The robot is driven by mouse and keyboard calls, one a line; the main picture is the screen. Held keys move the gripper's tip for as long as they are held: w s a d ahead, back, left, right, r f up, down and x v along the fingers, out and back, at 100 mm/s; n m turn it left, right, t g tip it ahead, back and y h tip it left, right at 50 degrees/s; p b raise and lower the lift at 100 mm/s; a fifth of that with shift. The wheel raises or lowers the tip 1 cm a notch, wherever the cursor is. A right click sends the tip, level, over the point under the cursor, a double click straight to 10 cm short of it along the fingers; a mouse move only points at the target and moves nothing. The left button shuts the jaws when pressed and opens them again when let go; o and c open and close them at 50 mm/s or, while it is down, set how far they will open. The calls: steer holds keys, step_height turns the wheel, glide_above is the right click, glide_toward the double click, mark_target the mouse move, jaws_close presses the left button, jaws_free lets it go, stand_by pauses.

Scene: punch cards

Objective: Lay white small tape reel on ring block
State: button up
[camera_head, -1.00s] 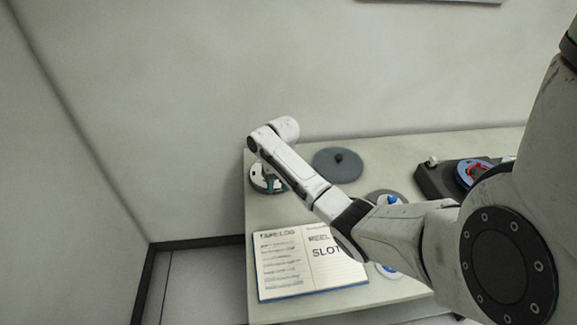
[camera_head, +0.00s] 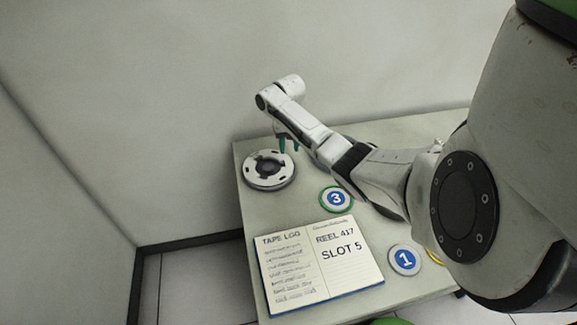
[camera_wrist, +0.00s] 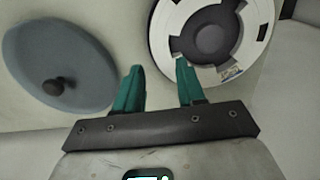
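The white tape reel (camera_head: 254,174), a white ring with dark slots, lies flat at the table's far left corner on a dark round base, which I take for the ring block. A dark hub fills its middle. The reel also shows at the upper right of the wrist view (camera_wrist: 238,70). My gripper (camera_head: 289,146) is above and a little to the right of the reel. Its teal fingers are apart with nothing between them in the wrist view (camera_wrist: 160,75). One fingertip overlaps the reel's edge in that view, but a gap in height seems to separate them.
A grey disc with a dark knob (camera_wrist: 55,62) lies beside the reel. The open tape log book (camera_head: 318,262) is at the front left. Round markers "3" (camera_head: 337,198) and "1" (camera_head: 405,260) lie right of it. My arm hides the table's back right. A wall stands behind.

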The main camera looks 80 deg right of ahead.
mark_target(289, 162)
step_height(289, 162, down, 4)
steer(key=b, duration=0.2)
steer(key=shift+r+b, duration=0.25)
steer(key=shift+b, duration=0.15)
steer(key=shift+f+b, duration=0.6)
steer(key=shift+f, duration=0.85)
jaws_close()
steer(key=shift+r, duration=0.2)
steer(key=shift+r+p, duration=2.9)
steer(key=shift+p, duration=0.3)
